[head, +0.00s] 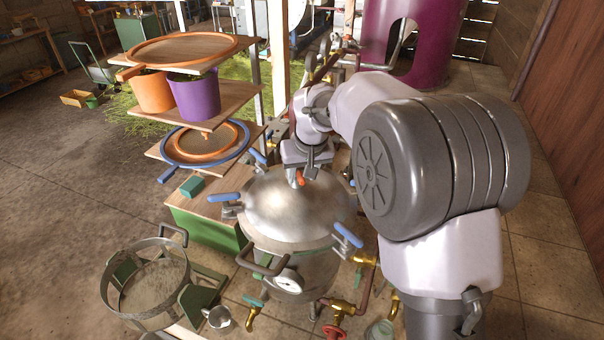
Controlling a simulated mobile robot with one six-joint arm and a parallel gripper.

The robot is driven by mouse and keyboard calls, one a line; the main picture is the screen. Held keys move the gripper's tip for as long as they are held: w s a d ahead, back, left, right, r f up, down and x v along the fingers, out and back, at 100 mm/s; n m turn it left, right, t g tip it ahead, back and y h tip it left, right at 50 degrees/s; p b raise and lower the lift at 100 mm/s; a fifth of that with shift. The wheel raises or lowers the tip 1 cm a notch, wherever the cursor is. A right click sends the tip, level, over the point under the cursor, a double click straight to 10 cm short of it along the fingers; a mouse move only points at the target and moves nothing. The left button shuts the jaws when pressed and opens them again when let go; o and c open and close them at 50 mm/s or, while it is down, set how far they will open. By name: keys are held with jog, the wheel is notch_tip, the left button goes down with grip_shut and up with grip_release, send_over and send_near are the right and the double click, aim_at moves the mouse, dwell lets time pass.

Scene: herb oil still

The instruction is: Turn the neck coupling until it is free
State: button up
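A steel still pot with a domed lid (288,212) stands in the middle of the head view, with blue-handled clamps (347,235) around its rim. My gripper (305,174) points down over the top of the lid, at its far side. A small orange piece (299,178) shows right at the fingertips. It may be part of the neck coupling, but my gripper and wrist hide most of that spot. I cannot tell whether the fingers touch it or are closed on it.
A tiered shelf at left holds orange (152,92) and purple (195,97) buckets and ring-shaped hoops (185,48). Brass valves (338,308) and pipes sit low by the pot. A purple vessel (432,40) stands behind.

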grip_shut()
dwell(1.4)
